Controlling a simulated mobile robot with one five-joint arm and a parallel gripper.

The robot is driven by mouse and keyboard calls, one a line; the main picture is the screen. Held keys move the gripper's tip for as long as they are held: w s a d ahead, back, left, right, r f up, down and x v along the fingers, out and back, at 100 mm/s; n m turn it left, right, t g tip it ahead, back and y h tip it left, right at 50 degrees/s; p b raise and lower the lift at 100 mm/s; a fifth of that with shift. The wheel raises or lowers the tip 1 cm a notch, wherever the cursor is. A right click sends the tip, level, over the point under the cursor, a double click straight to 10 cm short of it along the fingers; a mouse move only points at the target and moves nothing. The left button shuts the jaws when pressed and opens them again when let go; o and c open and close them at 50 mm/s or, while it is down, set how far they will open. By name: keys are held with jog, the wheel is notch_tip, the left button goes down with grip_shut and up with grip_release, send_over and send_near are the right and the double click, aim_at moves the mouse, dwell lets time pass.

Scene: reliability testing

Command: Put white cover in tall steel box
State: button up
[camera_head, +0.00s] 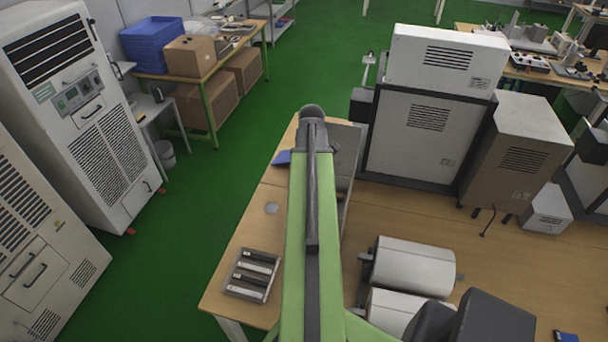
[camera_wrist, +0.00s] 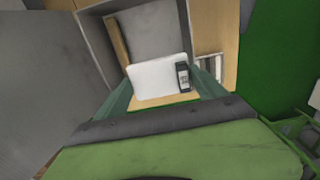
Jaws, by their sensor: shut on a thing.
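In the wrist view, my gripper (camera_wrist: 162,88) has its two green-grey fingers on either side of a white cover (camera_wrist: 150,76), a flat panel with rounded corners, and is shut on it. A dark block with a pale label (camera_wrist: 183,77) shows at the cover's right end; I cannot tell whether it is part of it. Grey walls of the tall steel box (camera_wrist: 95,30) stand beyond and left of the cover. Whether the cover is inside the walls or above them is unclear. In the head view, part of the grey box (camera_head: 345,150) shows right of my arm, which hides my gripper and the cover.
A tray of dark and light bars (camera_head: 252,275) lies on the wooden table (camera_head: 225,285) at the left. A blue object (camera_head: 282,158) is beside my arm.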

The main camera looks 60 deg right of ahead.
notch_tip(320, 180, down, 16)
jog(key=b, duration=1.5)
jog(key=shift+r+b, duration=0.1)
jog(key=shift+b, duration=0.25)
jog(key=o, duration=1.3)
notch_tip(320, 180, up, 18)
jog(key=p, duration=1.7)
jog(key=shift+p, duration=0.35)
jog(key=shift+f, duration=0.2)
